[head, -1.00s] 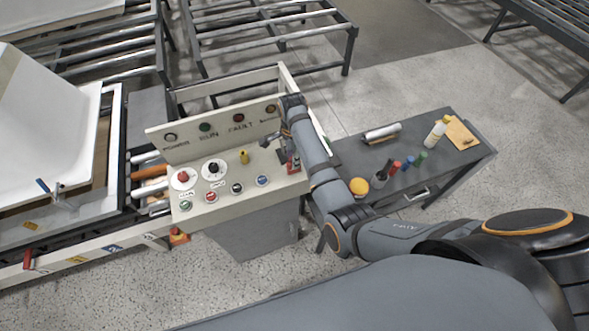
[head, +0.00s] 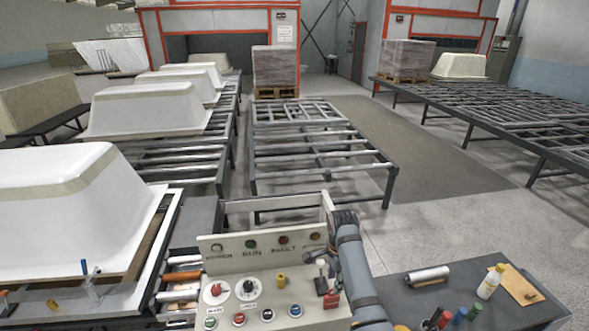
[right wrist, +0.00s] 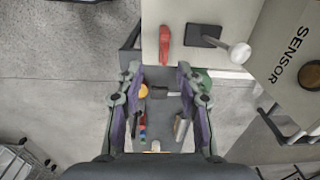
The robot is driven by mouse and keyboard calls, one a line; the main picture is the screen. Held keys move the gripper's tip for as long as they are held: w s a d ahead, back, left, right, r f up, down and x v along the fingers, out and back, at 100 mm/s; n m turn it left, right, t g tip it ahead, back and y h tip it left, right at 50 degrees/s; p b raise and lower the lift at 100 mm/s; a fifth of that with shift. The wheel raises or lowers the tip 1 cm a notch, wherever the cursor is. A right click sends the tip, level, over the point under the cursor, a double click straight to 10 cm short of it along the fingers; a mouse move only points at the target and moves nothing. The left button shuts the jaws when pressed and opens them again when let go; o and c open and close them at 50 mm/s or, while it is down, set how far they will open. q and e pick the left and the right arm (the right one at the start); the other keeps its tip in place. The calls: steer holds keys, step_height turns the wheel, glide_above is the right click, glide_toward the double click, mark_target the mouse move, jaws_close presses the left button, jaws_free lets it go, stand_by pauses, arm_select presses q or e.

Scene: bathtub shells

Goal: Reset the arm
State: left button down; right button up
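My right arm reaches up along the right edge of a cream control console (head: 262,290), its wrist beside the upright panel. In the head view its fingers are hidden or hard to make out. In the right wrist view my right gripper (right wrist: 160,100) is open, its two purple-lined fingers spread with nothing held between them. Beyond the fingers, well below, the dark tool bench (right wrist: 166,128) shows. A lever with a white knob (right wrist: 240,53) and a red part (right wrist: 165,44) on the console lie just ahead of the fingertips, apart from them. My left gripper is not in view.
The bench (head: 425,290) at right carries a roll (head: 428,276), a white bottle (head: 490,282) and several coloured items. White tub shells (head: 70,205) lie on roller racks at left. An empty rack (head: 320,160) stands behind the console. Floor at right (head: 450,225) is clear.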

steer(key=s+d+f+n+t, duration=0.1)
steer(key=s+d+f+n, duration=0.1)
steer(key=s+d+n, duration=0.3)
steer(key=s+f+n+t, duration=0.1)
steer(key=s+n, duration=0.2)
steer(key=s, duration=0.4)
steer(key=s+d+f+n, duration=0.2)
steer(key=s+d+n, duration=0.1)
steer(key=s, duration=0.3)
steer(key=s+r+n+t, duration=0.2)
steer(key=s+r+n, duration=0.2)
steer(key=s+n, duration=0.35)
step_height(320, 180, down, 31)
steer(key=s+d+m+g+h+b, duration=0.1)
steer(key=d+g+b, duration=0.15)
steer(key=b, duration=0.45)
steer(key=s+f+b, duration=0.3)
steer(key=s+f, duration=0.6)
steer(key=f, duration=0.3)
steer(key=s+d+f+b, duration=0.1)
steer(key=s+f+b, duration=0.2)
steer(key=s+f, duration=0.7)
step_height(320, 180, down, 3)
steer(key=shift+s+d, duration=0.15)
steer(key=shift+s, duration=0.15)
steer(key=shift+m+g, duration=0.25)
